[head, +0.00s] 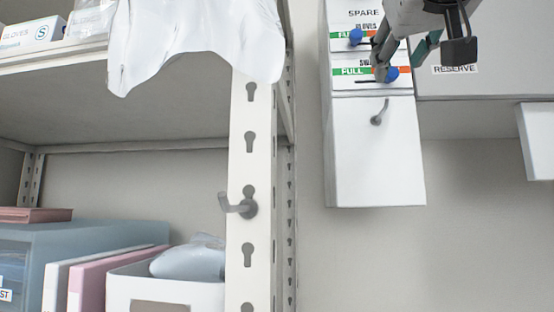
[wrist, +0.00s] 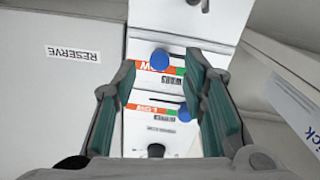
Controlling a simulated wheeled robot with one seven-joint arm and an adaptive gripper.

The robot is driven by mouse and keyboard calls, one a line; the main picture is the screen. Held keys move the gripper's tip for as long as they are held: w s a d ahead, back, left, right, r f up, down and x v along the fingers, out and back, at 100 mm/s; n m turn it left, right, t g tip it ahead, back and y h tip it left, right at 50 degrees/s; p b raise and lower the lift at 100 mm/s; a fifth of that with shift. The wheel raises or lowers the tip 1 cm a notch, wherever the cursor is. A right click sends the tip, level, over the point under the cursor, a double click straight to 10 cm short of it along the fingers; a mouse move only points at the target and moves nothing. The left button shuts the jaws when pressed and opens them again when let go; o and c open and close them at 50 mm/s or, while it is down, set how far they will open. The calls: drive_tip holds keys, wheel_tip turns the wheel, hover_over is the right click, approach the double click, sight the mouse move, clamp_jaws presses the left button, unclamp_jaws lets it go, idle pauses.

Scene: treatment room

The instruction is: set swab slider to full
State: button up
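The swab slider's blue knob (head: 391,74) is at the right, orange end of its green-to-red FULL/LOW strip on the white wall unit. In the upside-down wrist view the swab knob (wrist: 160,60) is beside the orange LOW end. The gloves slider's blue knob (head: 356,36) is on the strip above, towards its green side; it also shows in the wrist view (wrist: 184,112). My gripper (head: 399,60) is in front of the unit, fingers apart. In the wrist view the swab knob appears between the open fingertips (wrist: 160,66); I cannot tell whether either touches it.
A grey hook (head: 378,117) sticks out below the swab strip. A panel labelled RESERVE (head: 455,69) adjoins the unit on the right. A shelf rack post (head: 247,175) with a hook (head: 240,206) stands at left. Bare wall lies below the unit.

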sight(392, 72)
drive_tip(key=shift+x, duration=1.6)
clamp_jaws()
